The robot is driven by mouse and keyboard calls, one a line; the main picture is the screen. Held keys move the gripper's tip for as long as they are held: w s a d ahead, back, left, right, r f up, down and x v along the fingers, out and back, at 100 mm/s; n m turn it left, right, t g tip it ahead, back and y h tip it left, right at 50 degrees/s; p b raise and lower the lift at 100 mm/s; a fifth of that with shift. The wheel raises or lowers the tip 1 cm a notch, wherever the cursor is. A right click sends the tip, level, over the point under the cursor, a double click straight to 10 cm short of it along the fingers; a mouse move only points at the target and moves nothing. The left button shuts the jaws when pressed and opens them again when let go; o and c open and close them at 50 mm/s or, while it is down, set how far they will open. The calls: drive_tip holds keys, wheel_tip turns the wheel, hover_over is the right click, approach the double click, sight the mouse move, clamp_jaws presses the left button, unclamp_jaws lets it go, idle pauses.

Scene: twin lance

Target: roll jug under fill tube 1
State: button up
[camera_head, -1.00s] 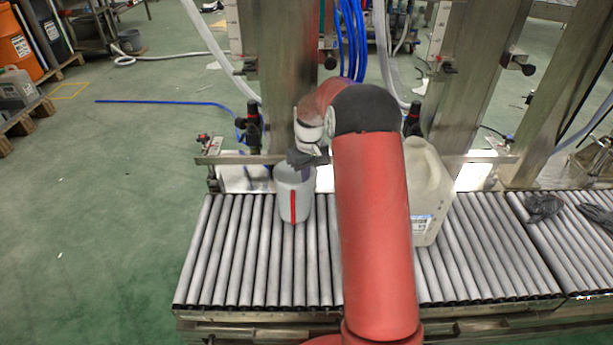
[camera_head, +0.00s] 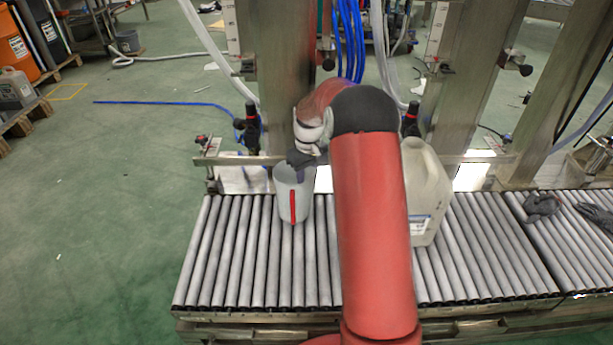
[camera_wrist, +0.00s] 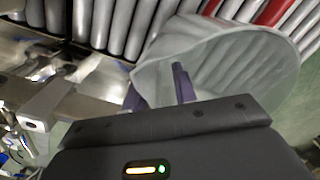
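A pale grey open pitcher (camera_head: 282,196) with a red stripe stands upright on the roller conveyor (camera_head: 230,255), left of my arm. Its wide mouth shows in the wrist view (camera_wrist: 230,60). My gripper (camera_wrist: 158,92) is at its rim, with two purple fingers apart; one appears inside the mouth and the other outside the wall. Contact with the wall is unclear. A whitish handled jug (camera_head: 430,195) stands on the rollers right of my arm, partly hidden by it. Two black nozzles with red bands, left (camera_head: 251,130) and right (camera_head: 411,121), are behind the conveyor; no number is readable.
A metal rail (camera_head: 235,160) runs along the conveyor's back, with steel posts (camera_head: 285,90) behind it. Dark gloves (camera_head: 541,205) lie on the rollers at right. The rollers left of the pitcher are clear.

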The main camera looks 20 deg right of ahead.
wheel_tip(320, 180, up, 9)
drive_tip(key=shift+s+f, duration=0.15)
drive_tip(key=shift+f, duration=0.05)
drive_tip(key=s+a+r+m+t, duration=0.1)
drive_tip(key=s+a+r, duration=0.2)
drive_tip(key=s+r, duration=0.4)
drive_tip(key=s+a+r+t, duration=0.2)
drive_tip(key=s+a+r, duration=0.2)
drive_tip(key=s+r, duration=0.3)
drive_tip(key=s+a+f+m+t, duration=0.1)
drive_tip(key=s, duration=0.9)
drive_tip(key=s+a+f+m+t, duration=0.1)
drive_tip(key=s+a, duration=0.1)
drive_tip(key=s, duration=0.8)
drive_tip(key=shift+s+a+f+t, duration=0.2)
drive_tip(key=shift+a+f+t, duration=0.05)
drive_tip(key=shift+t, duration=0.15)
